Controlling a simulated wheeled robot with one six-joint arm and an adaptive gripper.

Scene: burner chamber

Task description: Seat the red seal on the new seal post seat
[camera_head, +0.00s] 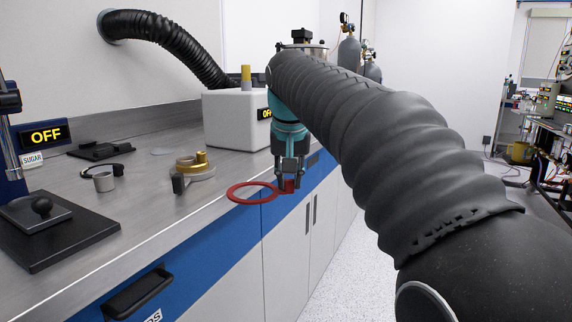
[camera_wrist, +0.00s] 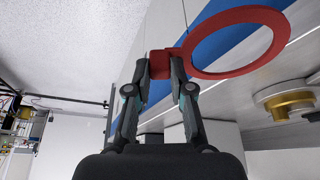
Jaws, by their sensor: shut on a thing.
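The red seal (camera_head: 251,202) is a flat ring with a tab. My gripper (camera_head: 289,184) is shut on the tab, with the ring sticking out to the left, above the counter's front edge. In the wrist view the tab sits between the two fingers (camera_wrist: 161,63), and the ring (camera_wrist: 230,74) extends to the right. A brass stepped piece on a pale round base (camera_head: 200,174) stands on the counter left of the seal, apart from it. A gold post (camera_head: 246,76) rises from a white box (camera_head: 234,121) behind. I cannot tell which of these is the new seal post seat.
The steel counter (camera_head: 145,215) has blue drawers below it. A black hose (camera_head: 175,42) arches behind. Open floor lies at right.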

